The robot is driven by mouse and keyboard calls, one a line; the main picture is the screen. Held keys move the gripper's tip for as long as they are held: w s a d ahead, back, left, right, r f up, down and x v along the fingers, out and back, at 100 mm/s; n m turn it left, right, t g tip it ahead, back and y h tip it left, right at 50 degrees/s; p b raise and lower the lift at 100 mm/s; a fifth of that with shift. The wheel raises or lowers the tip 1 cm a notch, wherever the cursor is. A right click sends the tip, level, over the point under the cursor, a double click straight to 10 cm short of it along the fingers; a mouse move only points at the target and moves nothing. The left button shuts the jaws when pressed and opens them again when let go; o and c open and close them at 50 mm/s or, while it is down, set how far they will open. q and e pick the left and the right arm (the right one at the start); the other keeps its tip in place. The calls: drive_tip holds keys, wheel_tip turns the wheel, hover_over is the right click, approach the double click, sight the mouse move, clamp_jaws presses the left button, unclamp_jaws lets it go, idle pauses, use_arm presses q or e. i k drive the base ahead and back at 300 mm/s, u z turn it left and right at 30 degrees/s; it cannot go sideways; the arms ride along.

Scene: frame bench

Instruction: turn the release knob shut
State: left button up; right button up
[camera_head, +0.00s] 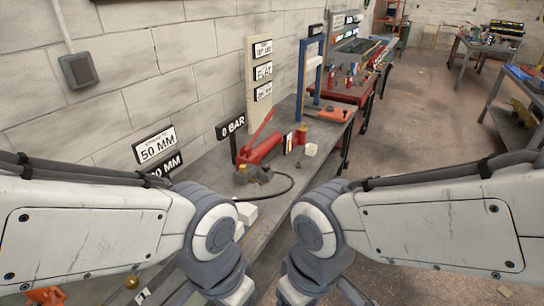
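A red hydraulic hand pump (262,150) with a raised red lever stands on the grey bench (318,140), ahead of my arms. A dark hose (289,186) curves from a small dark fitting (264,176) at its near end. I cannot make out the release knob on the pump for certain at this size, nor how far it is turned. A small brass-coloured ball (131,282) shows at the lower left, partly by my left arm. Both my arms reach in from the sides and bend down past the bottom edge. Both grippers are out of the picture.
A blue press frame (301,80) stands behind the pump. A "0 BAR" sign (230,126) and a "50 MM" sign (156,146) stand along the wall. A white block (247,213) lies nearer. An orange piece (327,110) lies farther back. Open floor is at the right.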

sight(266, 167)
drive_tip(key=z, duration=0.5)
drive_tip(key=k, duration=1.2)
drive_tip(key=z, duration=0.9)
drive_tip(key=i, duration=1.65)
drive_tip(key=u, duration=0.35)
drive_tip(key=i, duration=0.95)
drive_tip(key=u, duration=1.6)
drive_tip(key=i, duration=0.75)
drive_tip(key=u, duration=0.75)
